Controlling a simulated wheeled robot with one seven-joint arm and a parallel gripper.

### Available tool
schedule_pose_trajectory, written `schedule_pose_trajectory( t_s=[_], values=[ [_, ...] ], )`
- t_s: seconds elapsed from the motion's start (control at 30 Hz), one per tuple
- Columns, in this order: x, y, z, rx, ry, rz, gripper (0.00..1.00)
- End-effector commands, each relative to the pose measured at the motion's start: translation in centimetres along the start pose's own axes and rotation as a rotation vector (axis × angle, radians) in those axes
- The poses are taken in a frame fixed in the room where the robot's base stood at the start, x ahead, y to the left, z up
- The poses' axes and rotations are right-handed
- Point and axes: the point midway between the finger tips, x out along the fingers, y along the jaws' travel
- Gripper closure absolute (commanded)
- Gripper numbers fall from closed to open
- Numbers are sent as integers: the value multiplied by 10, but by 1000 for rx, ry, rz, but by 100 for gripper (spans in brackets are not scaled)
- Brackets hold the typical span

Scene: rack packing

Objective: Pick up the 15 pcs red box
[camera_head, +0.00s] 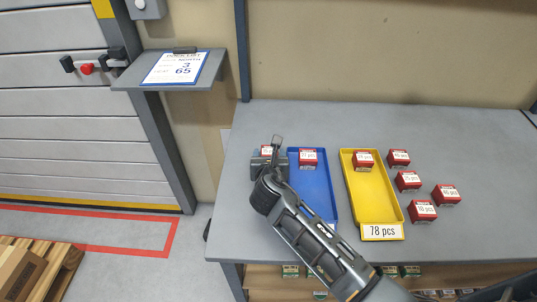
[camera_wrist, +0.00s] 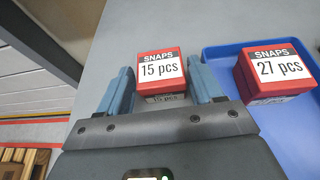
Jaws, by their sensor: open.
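The 15 pcs red box (camera_wrist: 162,72) has a white label reading SNAPS 15 pcs and sits on the grey table, left of the blue tray. In the wrist view it lies between and just beyond the two blue-grey fingers of my gripper (camera_wrist: 160,84), which is open with a finger on either side. In the head view my gripper (camera_head: 268,157) is at the table's left end and partly hides the box (camera_head: 266,150).
The blue tray (camera_head: 322,196) holds the 27 pcs red box (camera_head: 308,156) close to my gripper's right. The yellow tray (camera_head: 372,200), labelled 78 pcs, holds one red box (camera_head: 363,160). Several red boxes (camera_head: 408,180) stand to its right. A clipboard (camera_head: 176,68) rests on a shelf at left.

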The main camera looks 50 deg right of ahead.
Motion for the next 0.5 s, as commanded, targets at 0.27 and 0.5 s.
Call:
schedule_pose_trajectory(
  t_s=[0.27, 0.5],
  values=[
    [21, 0, 0, -1, 1, 0, 34],
    [21, 0, 0, -1, 0, 0, 41]
  ],
)
